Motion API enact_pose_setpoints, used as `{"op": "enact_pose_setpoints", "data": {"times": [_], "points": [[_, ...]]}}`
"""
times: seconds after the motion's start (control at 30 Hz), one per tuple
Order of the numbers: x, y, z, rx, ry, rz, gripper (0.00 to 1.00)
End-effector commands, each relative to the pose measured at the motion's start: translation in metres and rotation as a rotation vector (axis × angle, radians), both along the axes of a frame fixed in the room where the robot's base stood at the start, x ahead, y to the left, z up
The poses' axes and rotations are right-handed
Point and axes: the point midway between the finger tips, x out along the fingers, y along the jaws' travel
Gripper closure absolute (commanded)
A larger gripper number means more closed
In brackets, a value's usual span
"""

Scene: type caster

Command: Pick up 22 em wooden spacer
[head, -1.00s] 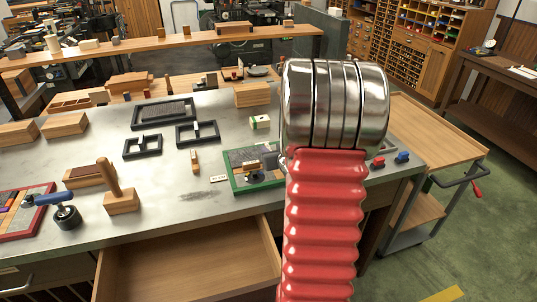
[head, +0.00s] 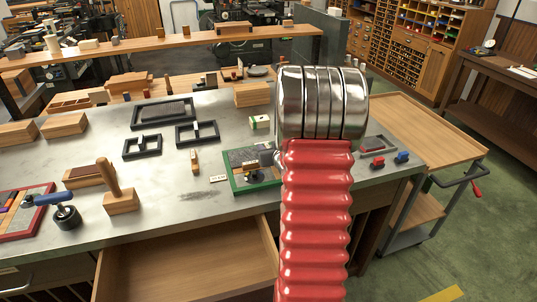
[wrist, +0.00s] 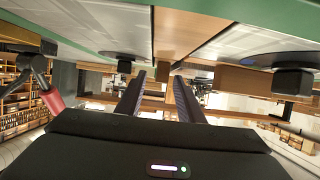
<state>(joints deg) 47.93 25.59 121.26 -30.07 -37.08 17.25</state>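My gripper's two dark, ridged fingers (wrist: 158,78) show in the wrist view. They stand apart with a clear gap between them, and I see nothing clamped there. A brown wooden strip (wrist: 187,32) lies between pale grey surfaces at the top of that view, beside a green edge. In the head view, small wooden pieces (head: 250,165) sit in the green-framed tray (head: 240,189), just left of my red arm. I cannot tell which piece is the 22 em spacer. My arm hides the tray's right side and most of my gripper in the head view.
The grey worktop holds several black frames (head: 163,113), a wooden mallet (head: 121,200) and a blue-handled roller (head: 62,208). An open drawer (head: 187,266) juts out in front. A wooden cart (head: 425,135) stands right.

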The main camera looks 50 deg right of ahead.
Motion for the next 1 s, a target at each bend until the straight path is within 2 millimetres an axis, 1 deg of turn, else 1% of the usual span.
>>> {"op": "enact_pose_setpoints", "data": {"times": [0.03, 0.07, 0.5, 0.87, 1.0], "points": [[0.0000, 0.0001, 0.0000, 0.000, 0.000, 0.000, 0.66], [0.0000, 0.0001, 0.0000, 0.000, 0.000, 0.000, 0.68], [0.0000, 0.0002, 0.0000, 0.000, 0.000, 0.000, 0.99], [0.0002, 0.0002, 0.0004, 0.000, 0.000, 0.000, 1.00], [0.0004, 0.0002, 0.0048, -0.001, -0.001, 0.001, 1.00]]}}
